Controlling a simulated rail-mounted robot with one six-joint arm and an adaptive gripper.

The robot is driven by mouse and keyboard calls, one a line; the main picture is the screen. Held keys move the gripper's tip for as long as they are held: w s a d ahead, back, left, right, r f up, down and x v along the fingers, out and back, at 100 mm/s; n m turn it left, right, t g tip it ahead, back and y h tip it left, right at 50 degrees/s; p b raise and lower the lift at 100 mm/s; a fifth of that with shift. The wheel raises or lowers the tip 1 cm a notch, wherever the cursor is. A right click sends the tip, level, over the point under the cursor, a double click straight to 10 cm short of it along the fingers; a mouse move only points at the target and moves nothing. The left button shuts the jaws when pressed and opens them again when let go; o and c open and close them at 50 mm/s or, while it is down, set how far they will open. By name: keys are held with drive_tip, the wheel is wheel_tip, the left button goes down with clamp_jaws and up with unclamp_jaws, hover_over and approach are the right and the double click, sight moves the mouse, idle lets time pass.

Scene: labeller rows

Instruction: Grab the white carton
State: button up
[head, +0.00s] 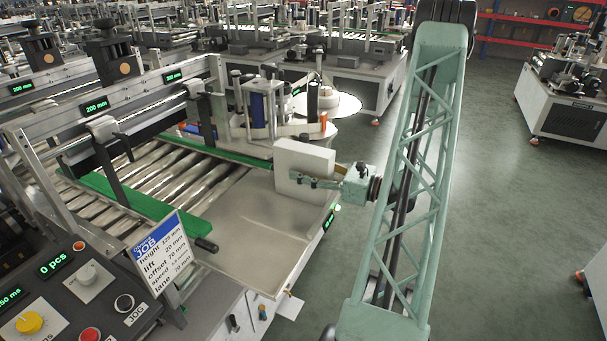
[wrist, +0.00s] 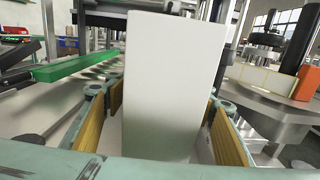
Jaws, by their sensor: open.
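The white carton (head: 305,166) stands upright on the grey metal tray (head: 262,222) at the end of the roller conveyor. In the wrist view the carton (wrist: 172,85) fills the middle, between the two fingers. My gripper (head: 319,178) reaches in from the right, low on the carton. It also shows in the wrist view (wrist: 170,120), open, with one tan-padded finger on each side of the carton. A gap shows at the left finger; the right finger is close to the carton, and I cannot tell if it touches.
A green guide rail (head: 150,207) runs along the rollers at the left. A labelling unit with a white disc (head: 338,104) and an orange cylinder (wrist: 304,83) stands behind the tray. A JOB sign (head: 162,253) and control panel are at front left.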

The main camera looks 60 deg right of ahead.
drive_tip(key=shift+c, duration=0.7)
drive_tip(key=c, duration=1)
drive_tip(key=shift+o, duration=0.2)
drive_tip(key=shift+r, duration=0.2)
drive_tip(key=shift+r+p, duration=1)
drive_tip(key=shift+r, duration=0.65)
drive_tip(key=s+a+r+b, duration=0.1)
drive_tip(key=s+a+b, duration=0.1)
drive_tip(key=s+a, duration=0.8)
drive_tip(key=shift+a+r+b, duration=0.15)
drive_tip(key=shift+a+b, duration=0.25)
drive_tip(key=shift+a, duration=0.8)
